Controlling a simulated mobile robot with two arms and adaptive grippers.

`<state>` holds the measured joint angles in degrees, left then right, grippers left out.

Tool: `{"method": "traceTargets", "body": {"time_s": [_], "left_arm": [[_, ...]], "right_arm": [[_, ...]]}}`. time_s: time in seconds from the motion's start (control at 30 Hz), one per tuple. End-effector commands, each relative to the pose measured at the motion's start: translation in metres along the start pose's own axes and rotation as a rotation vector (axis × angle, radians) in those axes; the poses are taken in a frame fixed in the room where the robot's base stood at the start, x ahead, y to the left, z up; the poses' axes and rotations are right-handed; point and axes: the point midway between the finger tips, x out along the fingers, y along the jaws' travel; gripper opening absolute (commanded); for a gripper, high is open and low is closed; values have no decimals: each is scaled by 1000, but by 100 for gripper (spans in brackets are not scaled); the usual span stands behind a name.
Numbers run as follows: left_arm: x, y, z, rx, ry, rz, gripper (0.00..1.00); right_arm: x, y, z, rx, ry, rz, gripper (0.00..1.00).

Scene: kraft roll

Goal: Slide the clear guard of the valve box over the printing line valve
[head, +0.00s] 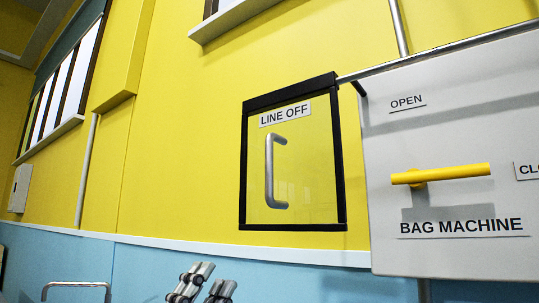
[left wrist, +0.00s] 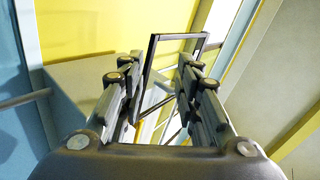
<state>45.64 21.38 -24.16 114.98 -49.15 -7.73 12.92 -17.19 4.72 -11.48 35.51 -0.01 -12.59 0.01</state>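The clear guard (head: 310,165) is a see-through panel in a black frame, with a "LINE OFF" label and an upright silver handle (head: 270,172). It hangs from a rail, left of the pale valve box (head: 445,255). On the box a yellow valve lever (head: 455,174) lies nearly level and uncovered, above the label "BAG MACHINE"; no printing line label shows. My left gripper (head: 208,284) is below and left of the guard, apart from the handle. In the left wrist view its fingers (left wrist: 154,85) are spread and empty, with a dark frame (left wrist: 178,36) beyond. My right gripper is out of view.
The silver rail (head: 440,53) runs from the guard's top along the box's top edge. "OPEN" and a cut-off "CLO" label are on the box. The yellow wall (head: 185,150) left of the guard is clear. A metal rail (head: 75,285) shows at lower left.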

Motion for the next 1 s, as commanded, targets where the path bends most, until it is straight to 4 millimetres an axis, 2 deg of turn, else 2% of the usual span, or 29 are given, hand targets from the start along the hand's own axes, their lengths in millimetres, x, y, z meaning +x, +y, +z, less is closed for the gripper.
{"method": "traceTargets", "body": {"time_s": [0.03,0.2,0.3,0.43,0.5,0.63,0.8,1.0], "left_arm": [[19,-14,-21,72,98,-8,31],[57,-39,-84,312,390,11,31],[72,-47,-112,468,536,46,31],[86,-55,-136,681,693,118,31],[93,-60,-142,799,757,168,31],[105,-74,-141,1020,835,284,31],[119,-108,-121,1286,847,462,31],[125,-150,-98,1467,790,620,31]], "right_arm": [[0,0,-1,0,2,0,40],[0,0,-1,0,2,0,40],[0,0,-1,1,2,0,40],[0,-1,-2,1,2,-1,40],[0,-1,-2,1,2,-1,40],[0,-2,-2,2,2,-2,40],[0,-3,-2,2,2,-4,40],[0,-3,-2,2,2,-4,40]]}}
